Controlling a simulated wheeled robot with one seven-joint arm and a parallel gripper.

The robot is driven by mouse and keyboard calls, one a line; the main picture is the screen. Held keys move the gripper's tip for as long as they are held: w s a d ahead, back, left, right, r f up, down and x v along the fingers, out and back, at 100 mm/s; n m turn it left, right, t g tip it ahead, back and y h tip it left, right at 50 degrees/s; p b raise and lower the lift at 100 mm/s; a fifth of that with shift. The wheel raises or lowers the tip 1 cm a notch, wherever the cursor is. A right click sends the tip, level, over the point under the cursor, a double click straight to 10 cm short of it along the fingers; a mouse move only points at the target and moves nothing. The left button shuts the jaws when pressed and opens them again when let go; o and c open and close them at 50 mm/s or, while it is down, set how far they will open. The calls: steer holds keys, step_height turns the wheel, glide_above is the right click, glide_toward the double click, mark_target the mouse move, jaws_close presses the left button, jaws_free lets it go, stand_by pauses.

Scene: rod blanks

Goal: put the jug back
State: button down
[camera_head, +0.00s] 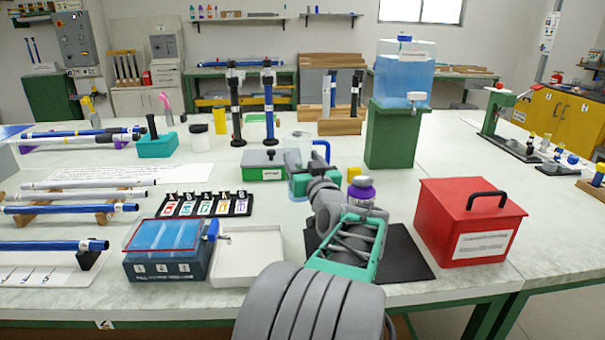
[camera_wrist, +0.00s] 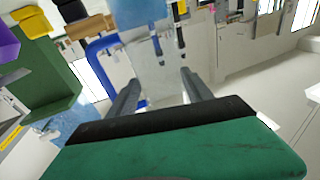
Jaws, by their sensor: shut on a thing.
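The jug (camera_head: 293,157) is clear, with a blue handle (camera_head: 322,150) on its right side in the head view. It stands out little against the bench and is partly hidden by my gripper. My gripper (camera_head: 305,178) is in front of it, shut on it. In the wrist view, the see-through jug body (camera_wrist: 158,72) shows between the two fingers of my gripper (camera_wrist: 160,88), with the blue handle (camera_wrist: 94,55) to the left. I cannot tell whether the jug touches the bench.
A water tank (camera_head: 405,75) stands on a green stand (camera_head: 392,140) behind right. A green box (camera_head: 263,172) is close left of the jug. A white tray (camera_head: 248,240) is front left.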

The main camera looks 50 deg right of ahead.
steer(key=shift+f, duration=1.55)
steer(key=shift+b, duration=0.3)
steer(key=shift+f, duration=0.2)
steer(key=shift+c, duration=2.1)
jaws_free()
steer(key=shift+r, duration=0.1)
steer(key=shift+r, duration=0.2)
steer(key=v, duration=1.2)
steer(key=shift+f, duration=0.15)
